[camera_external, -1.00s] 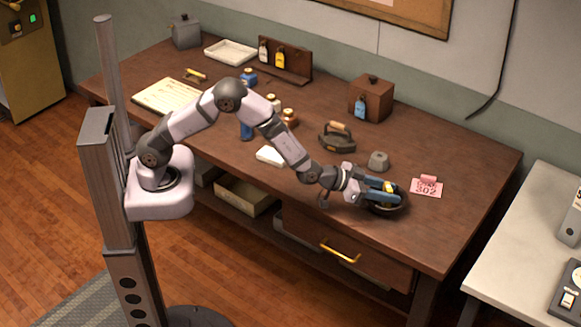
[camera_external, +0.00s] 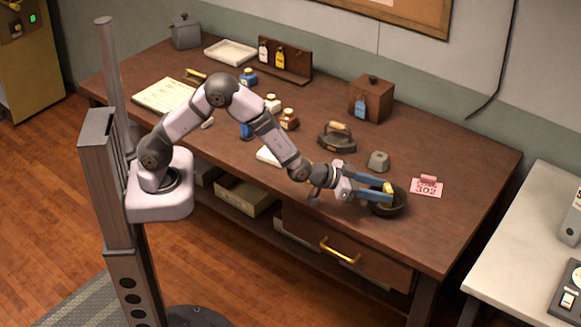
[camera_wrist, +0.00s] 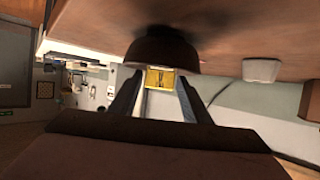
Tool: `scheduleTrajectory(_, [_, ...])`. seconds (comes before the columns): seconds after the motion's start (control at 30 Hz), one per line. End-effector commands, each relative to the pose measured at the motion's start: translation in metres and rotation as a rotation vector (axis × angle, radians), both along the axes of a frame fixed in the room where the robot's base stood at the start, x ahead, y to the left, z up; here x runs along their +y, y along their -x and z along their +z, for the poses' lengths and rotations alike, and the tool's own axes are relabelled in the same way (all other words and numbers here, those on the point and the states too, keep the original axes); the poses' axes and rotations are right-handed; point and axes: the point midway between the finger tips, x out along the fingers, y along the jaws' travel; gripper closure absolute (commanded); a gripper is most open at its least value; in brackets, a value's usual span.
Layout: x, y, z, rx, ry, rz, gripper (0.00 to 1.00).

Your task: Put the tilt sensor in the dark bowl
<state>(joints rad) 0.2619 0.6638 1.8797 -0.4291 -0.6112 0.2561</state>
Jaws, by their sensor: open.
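The dark bowl (camera_external: 393,211) sits near the front right of the table. It also shows in the wrist view (camera_wrist: 158,50), where the picture is turned over. A small yellow block (camera_external: 389,187), which I take to be the tilt sensor, is at the bowl's mouth, and in the wrist view the yellow block (camera_wrist: 160,78) shows at the rim. My gripper (camera_external: 387,193) is open, its fingers apart on either side of the block, over the bowl. I cannot tell whether the block rests inside the bowl; its lower part is hidden.
A grey weight (camera_external: 378,161) and a pink tag card (camera_external: 427,187) lie behind and right of the bowl. A flat iron (camera_external: 337,138) stands further back left. Small bottles (camera_external: 288,119) and a brown box (camera_external: 370,98) stand toward the back. The table's front edge is close.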

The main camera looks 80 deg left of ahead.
Motion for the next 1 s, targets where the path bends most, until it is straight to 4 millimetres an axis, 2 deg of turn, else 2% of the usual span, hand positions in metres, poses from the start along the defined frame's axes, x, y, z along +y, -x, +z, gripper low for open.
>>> scheduleTrajectory(0.3, [0.0,0.047,0.019,-0.002,0.001,-0.001,0.57])
scheduleTrajectory(0.5, [0.0,0.07,0.029,-0.001,0.0,-0.001,0.57])
scheduleTrajectory(0.7, [0.0,0.082,0.034,-0.001,0.0,-0.001,0.57])
scheduleTrajectory(1.0, [0.0,0.085,0.035,0.0,0.0,0.0,0.57])
